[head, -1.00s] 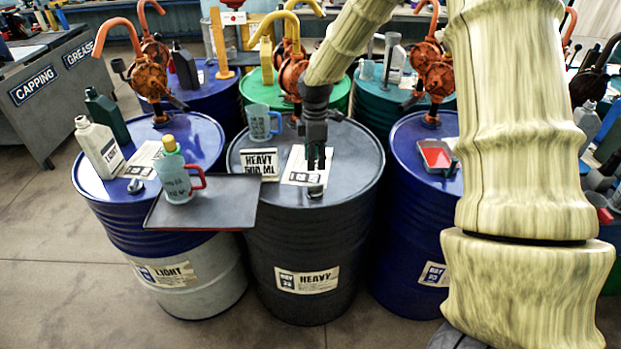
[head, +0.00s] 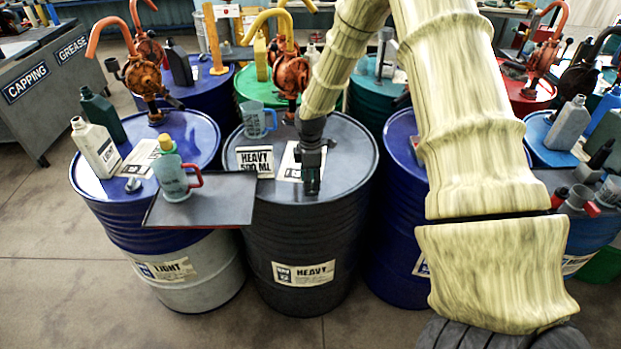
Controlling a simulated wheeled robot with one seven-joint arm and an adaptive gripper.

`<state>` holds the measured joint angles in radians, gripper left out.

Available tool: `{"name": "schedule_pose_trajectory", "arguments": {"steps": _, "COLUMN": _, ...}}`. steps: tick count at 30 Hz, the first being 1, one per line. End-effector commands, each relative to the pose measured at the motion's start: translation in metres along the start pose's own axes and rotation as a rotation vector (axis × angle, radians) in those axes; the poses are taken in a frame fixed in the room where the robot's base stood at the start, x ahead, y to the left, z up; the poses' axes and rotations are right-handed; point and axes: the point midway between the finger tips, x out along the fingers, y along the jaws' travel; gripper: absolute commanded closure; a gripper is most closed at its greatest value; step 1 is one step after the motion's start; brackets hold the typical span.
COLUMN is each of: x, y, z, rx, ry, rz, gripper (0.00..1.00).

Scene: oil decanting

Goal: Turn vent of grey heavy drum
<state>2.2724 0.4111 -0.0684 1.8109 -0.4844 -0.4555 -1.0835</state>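The grey heavy drum (head: 345,235) stands upright in the middle, with a HEAVY label (head: 304,273) on its front. My gripper (head: 311,188) points down at the front part of the drum's lid, right where the small vent cap sits. The dark fingers cover the vent, so I cannot see it clearly, nor whether they touch it or are closed around it. A HEAVY 500 ML card (head: 255,161), a paper sheet (head: 289,166) and a clear blue jug (head: 258,119) are on the same lid.
A dark tray (head: 222,208) juts out at the left front, bearing a jug (head: 173,176) with a red handle and yellow top. A blue-and-white light drum (head: 190,285) stands left, a blue drum (head: 395,230) right. Hand pumps (head: 291,75) rise behind.

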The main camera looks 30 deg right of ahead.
Motion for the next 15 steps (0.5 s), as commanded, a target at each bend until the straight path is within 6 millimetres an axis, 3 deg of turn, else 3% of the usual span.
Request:
{"name": "schedule_pose_trajectory", "arguments": {"steps": 9, "x": 0.0014, "y": 0.0001, "z": 0.0, "rx": 0.0, "ry": 0.0, "rz": 0.0, "gripper": 0.64}}
{"name": "schedule_pose_trajectory", "arguments": {"steps": 15, "x": 0.0014, "y": 0.0001, "z": 0.0001, "rx": 0.0, "ry": 0.0, "rz": 0.0, "gripper": 0.99}}
